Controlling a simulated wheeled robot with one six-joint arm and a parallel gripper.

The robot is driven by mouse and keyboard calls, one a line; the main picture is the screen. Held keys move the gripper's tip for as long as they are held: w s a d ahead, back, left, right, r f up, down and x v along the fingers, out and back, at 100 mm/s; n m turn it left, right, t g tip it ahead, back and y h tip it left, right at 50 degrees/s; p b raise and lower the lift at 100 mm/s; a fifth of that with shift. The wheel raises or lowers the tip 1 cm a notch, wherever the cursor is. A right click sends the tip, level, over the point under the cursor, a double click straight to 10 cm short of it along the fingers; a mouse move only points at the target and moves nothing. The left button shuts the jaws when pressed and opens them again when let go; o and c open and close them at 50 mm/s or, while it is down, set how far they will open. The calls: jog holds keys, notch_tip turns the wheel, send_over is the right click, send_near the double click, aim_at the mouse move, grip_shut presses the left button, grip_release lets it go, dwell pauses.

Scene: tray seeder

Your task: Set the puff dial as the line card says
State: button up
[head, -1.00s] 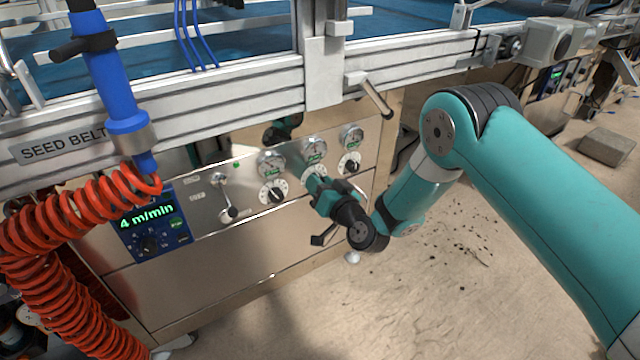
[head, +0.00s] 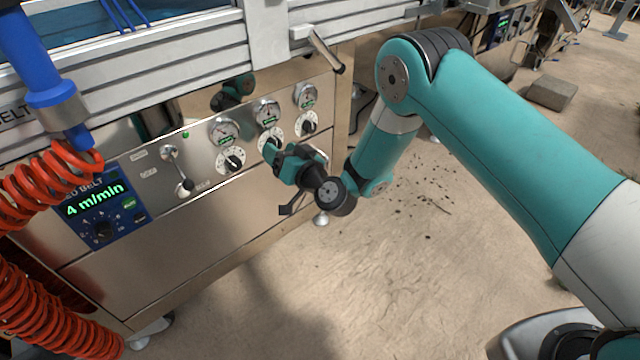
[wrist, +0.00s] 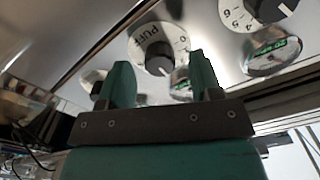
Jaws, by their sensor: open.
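The puff dial (wrist: 153,48) is white with a dark knob and the word PUFF, just beyond my fingertips in the wrist view. It appears to be the middle of three dials, partly covered by my gripper in the head view (head: 271,137). My gripper (head: 274,152) is open and empty, close to the panel. In the wrist view its two teal fingers (wrist: 162,85) stand apart, with the knob beyond the gap; I see no contact. The pointer's exact setting is not clear. I cannot make out a readable line card.
Other dials sit left (head: 231,162) and right (head: 308,124), with gauges above them. A lever (head: 185,184) and a blue display reading 4 m/min (head: 98,208) are further left. A metal handle (head: 328,52) juts out above.

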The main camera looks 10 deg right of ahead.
jog(key=b+v, duration=1.5)
jog(key=b, duration=0.7)
jog(key=shift+s+d+b, duration=0.25)
jog(key=shift+d+b, duration=0.05)
jog(key=shift+d, duration=0.05)
jog(key=shift+r, duration=0.15)
